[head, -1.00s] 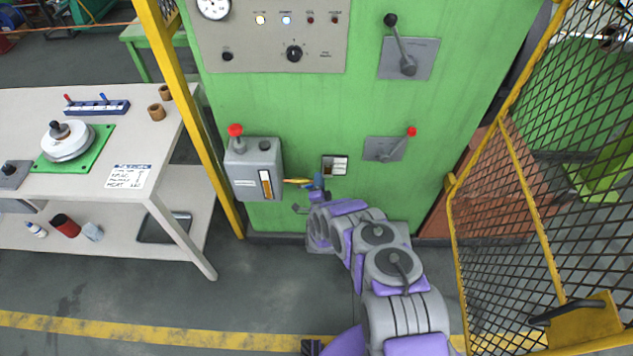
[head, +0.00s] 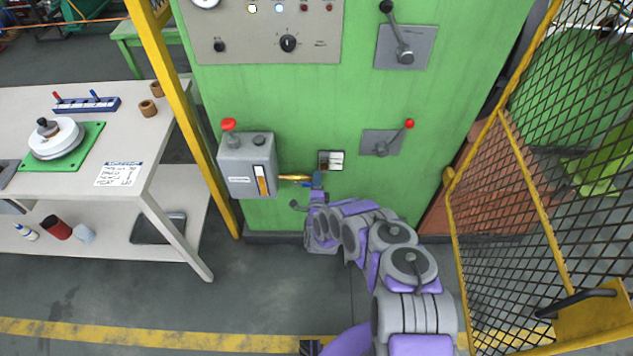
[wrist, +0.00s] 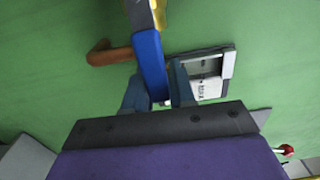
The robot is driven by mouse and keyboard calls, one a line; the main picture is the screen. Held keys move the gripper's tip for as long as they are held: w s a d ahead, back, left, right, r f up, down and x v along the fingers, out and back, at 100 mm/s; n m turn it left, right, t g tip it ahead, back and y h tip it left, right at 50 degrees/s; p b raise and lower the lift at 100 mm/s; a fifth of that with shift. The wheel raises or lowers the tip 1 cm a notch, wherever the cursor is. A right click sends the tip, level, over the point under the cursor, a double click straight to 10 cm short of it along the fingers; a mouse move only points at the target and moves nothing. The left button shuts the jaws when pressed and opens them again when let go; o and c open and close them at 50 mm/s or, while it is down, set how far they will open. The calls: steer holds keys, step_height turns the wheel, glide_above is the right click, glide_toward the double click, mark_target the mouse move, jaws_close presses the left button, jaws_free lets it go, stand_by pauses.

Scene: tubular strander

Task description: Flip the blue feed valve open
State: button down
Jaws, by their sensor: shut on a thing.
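The blue feed valve handle (wrist: 150,65) shows in the wrist view. It runs from the brass fitting (wrist: 160,14) at the top down between the two fingers of my gripper (wrist: 158,90), which is shut on it. In the head view my gripper (head: 317,181) is low on the green panel, at the right end of the brass pipe (head: 294,178) from the grey box (head: 247,166). Only a little blue shows there, partly hidden by the gripper. The handle's exact angle to the pipe is hard to tell.
A small framed label plate (head: 331,161) is just above my gripper. A red-knobbed lever (head: 395,139) is to the right. A yellow post (head: 190,120) and workbench (head: 158,170) stand left, and a yellow mesh guard (head: 530,200) stands right.

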steer(key=shift+d+f, duration=0.1)
steer(key=shift+f, duration=0.1)
steer(key=c, duration=1.2)
jaws_free()
steer(key=shift+o, duration=0.9)
steer(key=shift+s, duration=0.1)
steer(key=s+p, duration=0.1)
steer(key=s, duration=1.6)
steer(key=shift+a+p, duration=0.35)
